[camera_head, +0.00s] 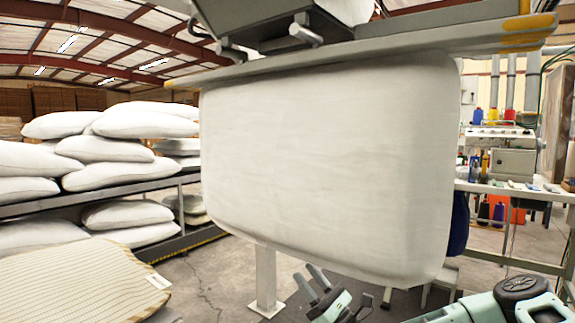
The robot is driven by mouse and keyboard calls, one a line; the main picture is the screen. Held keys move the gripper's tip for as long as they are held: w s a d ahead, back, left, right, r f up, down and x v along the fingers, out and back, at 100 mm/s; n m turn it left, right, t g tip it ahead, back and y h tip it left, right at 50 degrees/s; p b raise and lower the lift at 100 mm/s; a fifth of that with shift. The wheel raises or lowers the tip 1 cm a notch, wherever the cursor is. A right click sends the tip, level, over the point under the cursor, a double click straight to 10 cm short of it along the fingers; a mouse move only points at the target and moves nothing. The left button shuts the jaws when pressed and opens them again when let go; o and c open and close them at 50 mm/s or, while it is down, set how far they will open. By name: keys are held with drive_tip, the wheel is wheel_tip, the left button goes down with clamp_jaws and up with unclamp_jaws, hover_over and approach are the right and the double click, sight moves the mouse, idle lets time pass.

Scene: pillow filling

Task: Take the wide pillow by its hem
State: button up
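A wide white pillow (325,165) hangs upright in the middle of the head view. Its top edge meets a long grey bar (370,50), and its rounded lower edge hangs free above the floor. My gripper (304,271) is at the bottom of the view, just below and in front of the pillow's lower edge. Its two dark fingers point up and to the left, spread apart with nothing between them. It appears apart from the pillow, though the depth gap is hard to judge. The pillow's back side is hidden.
A rack (180,215) with several stacked white pillows stands at the left. A striped cushion (75,285) lies in the lower left. A grey post (266,280) stands below the pillow. A workbench (530,192) with thread spools is at the right.

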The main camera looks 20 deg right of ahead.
sight(288, 250)
drive_tip(key=p+x, duration=0.3)
drive_tip(key=x, duration=0.3)
drive_tip(key=shift+r, duration=0.25)
drive_tip(key=shift+p+x, duration=0.8)
drive_tip(key=shift+x, duration=0.25)
drive_tip(key=shift+w+f, duration=0.1)
clamp_jaws()
idle(0.6)
drive_tip(key=shift+f+b, duration=0.6)
drive_tip(key=shift+f, duration=0.9)
drive_tip(key=shift+f+b, duration=0.5)
drive_tip(key=shift+f, duration=0.65)
idle(0.6)
